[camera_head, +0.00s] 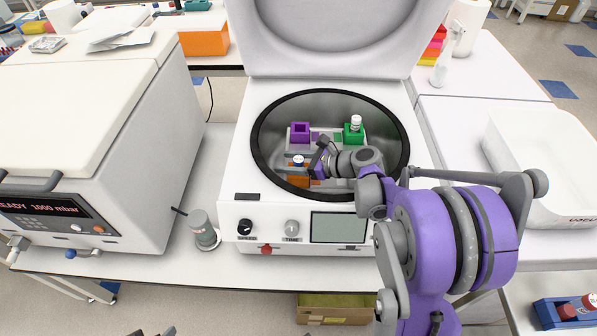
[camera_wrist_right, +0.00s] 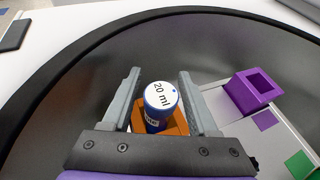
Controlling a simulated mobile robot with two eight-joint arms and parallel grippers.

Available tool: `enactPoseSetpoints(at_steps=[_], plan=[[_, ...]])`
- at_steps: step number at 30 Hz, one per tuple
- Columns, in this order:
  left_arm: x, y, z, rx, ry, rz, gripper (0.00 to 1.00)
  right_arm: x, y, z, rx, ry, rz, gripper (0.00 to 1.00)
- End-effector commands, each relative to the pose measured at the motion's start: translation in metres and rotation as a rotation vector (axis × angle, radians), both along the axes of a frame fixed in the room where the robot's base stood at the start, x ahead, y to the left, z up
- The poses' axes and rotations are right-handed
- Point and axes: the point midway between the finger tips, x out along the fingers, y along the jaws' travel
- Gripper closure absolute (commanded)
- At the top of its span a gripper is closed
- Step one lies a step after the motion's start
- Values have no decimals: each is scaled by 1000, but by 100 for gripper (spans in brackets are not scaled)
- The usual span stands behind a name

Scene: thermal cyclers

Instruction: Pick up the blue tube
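The blue tube (camera_wrist_right: 158,108) has a white cap top marked "20 ml" and stands in an orange holder (camera_wrist_right: 178,123) inside the open centrifuge bowl. In the head view the tube (camera_head: 298,160) shows near the left side of my right gripper (camera_head: 312,163). In the right wrist view that gripper (camera_wrist_right: 160,105) is open, with one grey finger on each side of the tube and narrow gaps. The tube's lower part is hidden in the holder. A small dark tip at the bottom edge of the head view may be my left gripper (camera_head: 152,332); its state cannot be told.
The centrifuge's dark rim (camera_head: 262,112) surrounds the bowl, and its lid (camera_head: 330,55) stands open behind. A purple holder (camera_head: 300,132) looks empty. A green holder (camera_head: 353,135) holds a white-capped tube (camera_head: 356,122).

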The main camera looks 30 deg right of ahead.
Motion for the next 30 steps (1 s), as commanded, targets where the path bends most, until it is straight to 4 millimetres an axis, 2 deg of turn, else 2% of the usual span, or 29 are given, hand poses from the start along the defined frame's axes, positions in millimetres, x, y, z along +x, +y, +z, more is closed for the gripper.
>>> enactPoseSetpoints(at_steps=[1, 9, 20, 23, 30], plan=[[0, 0, 0, 0, 0, 0, 31, 0, 0, 0, 0, 0, 0, 51], [0, 0, 0, 0, 0, 0, 31, 0, 0, 0, 0, 0, 0, 100], [0, 0, 1, 0, 0, 0, 31, 0, 0, 3, 0, 0, 0, 100], [0, 0, 3, 0, -1, 0, 31, 0, 0, 15, 0, 0, 0, 100], [2, 0, 10, 0, -4, 0, 31, 0, 0, 64, 0, 0, 0, 100]])
